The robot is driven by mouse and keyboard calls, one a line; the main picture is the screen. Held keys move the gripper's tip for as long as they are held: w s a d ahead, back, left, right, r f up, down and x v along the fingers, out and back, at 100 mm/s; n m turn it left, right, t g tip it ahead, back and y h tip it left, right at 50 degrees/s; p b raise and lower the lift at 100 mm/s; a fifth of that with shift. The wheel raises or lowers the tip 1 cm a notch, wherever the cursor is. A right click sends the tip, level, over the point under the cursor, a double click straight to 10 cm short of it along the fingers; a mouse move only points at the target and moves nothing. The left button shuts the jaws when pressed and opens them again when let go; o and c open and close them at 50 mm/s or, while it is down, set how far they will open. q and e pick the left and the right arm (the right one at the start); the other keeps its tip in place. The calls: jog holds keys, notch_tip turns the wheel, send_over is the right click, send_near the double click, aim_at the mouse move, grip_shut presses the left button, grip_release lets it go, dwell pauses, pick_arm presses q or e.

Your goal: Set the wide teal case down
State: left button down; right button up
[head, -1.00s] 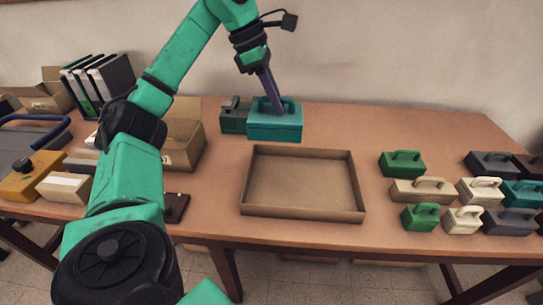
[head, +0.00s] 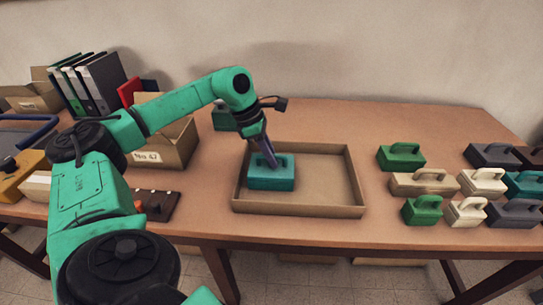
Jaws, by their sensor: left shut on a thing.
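The wide teal case (head: 272,181) has a handle on top and is upright in the left part of the shallow cardboard tray (head: 345,209). My left gripper (head: 270,160) comes down from above and is shut on the case's handle. I cannot tell whether the case's underside touches the tray floor. The fingertips partly cover the handle. My right gripper is not in view.
The tray's right half is empty. To its right stand several handled cases, among them a green one (head: 401,155) and a cream one (head: 482,181). A dark green case (head: 225,117) stands behind the tray. A cardboard box (head: 161,150) and binders (head: 88,85) are at left.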

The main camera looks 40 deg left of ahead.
pick_arm(q)
jog(key=shift+f, duration=0.2)
jog(key=c, duration=0.9)
grip_release()
jog(key=shift+r, duration=0.1)
jog(key=shift+o, duration=0.3)
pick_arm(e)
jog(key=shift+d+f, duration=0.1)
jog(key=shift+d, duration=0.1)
pick_arm(q)
jog(key=shift+a+r, duration=0.1)
jog(key=shift+r, duration=0.35)
jog(key=p+v, duration=0.1)
jog(key=v, duration=1)
jog(key=shift+r, duration=0.2)
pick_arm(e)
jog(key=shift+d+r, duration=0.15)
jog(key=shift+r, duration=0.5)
pick_arm(q)
jog(key=shift+s, duration=0.1)
